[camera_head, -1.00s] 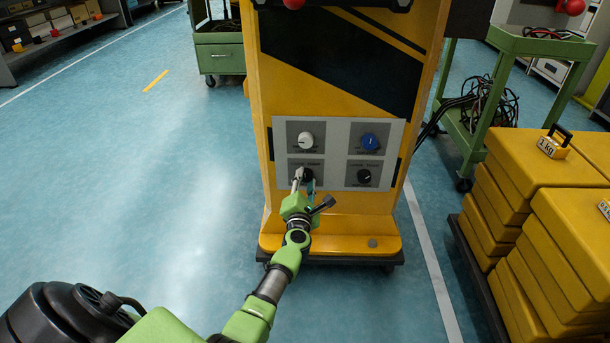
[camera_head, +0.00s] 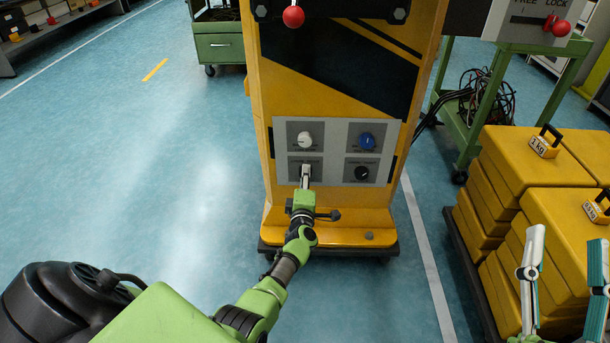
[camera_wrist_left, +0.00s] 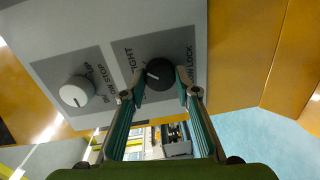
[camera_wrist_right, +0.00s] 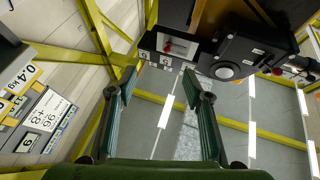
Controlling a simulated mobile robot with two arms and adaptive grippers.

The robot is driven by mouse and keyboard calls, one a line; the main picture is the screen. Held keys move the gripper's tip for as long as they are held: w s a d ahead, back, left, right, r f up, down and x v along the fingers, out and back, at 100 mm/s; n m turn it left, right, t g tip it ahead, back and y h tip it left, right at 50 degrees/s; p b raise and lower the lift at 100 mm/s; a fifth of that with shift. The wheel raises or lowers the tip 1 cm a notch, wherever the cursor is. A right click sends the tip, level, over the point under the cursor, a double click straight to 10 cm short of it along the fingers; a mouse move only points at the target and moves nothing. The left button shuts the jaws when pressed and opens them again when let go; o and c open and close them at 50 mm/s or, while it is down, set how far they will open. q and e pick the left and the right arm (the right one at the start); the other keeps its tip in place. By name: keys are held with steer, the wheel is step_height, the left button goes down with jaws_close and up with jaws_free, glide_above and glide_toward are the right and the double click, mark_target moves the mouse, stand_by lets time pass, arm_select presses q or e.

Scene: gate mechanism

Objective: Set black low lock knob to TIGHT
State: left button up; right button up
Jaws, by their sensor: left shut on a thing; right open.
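The black low lock knob (camera_wrist_left: 160,75) sits on a dark square of the grey panel. In the left wrist view, its white mark is on its left side, facing the word TIGHT, and LOCK is printed to its right. My left gripper (camera_wrist_left: 160,86) is shut on this knob, one finger on each side. In the head view my left gripper (camera_head: 305,175) covers most of the panel's lower-left knob. My right gripper (camera_head: 565,238) is open and empty at the lower right, away from the panel; its parted fingers also show in the right wrist view (camera_wrist_right: 153,90).
The panel (camera_head: 336,125) also bears a white knob (camera_head: 304,139), a blue knob (camera_head: 367,141) and another black knob (camera_head: 361,173). Yellow stacked blocks (camera_head: 490,190) stand at right, near my right gripper. The blue floor at left is open.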

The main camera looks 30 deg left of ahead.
arm_select(q)
steer(key=shift+m, duration=0.6)
arm_select(e)
steer(key=shift+w+f+g+h, duration=0.2)
steer(key=shift+w+f+g, duration=0.15)
steer(key=shift+f, duration=0.4)
steer(key=shift+w+f+g+h, duration=0.2)
steer(key=shift+w+f+g, duration=0.15)
steer(key=shift+f, duration=0.35)
arm_select(q)
steer(key=o, duration=1.1)
steer(key=shift+s, duration=0.1)
arm_select(e)
steer(key=shift+s, duration=0.1)
arm_select(q)
steer(key=shift+v, duration=3.65)
steer(key=shift+d, duration=0.1)
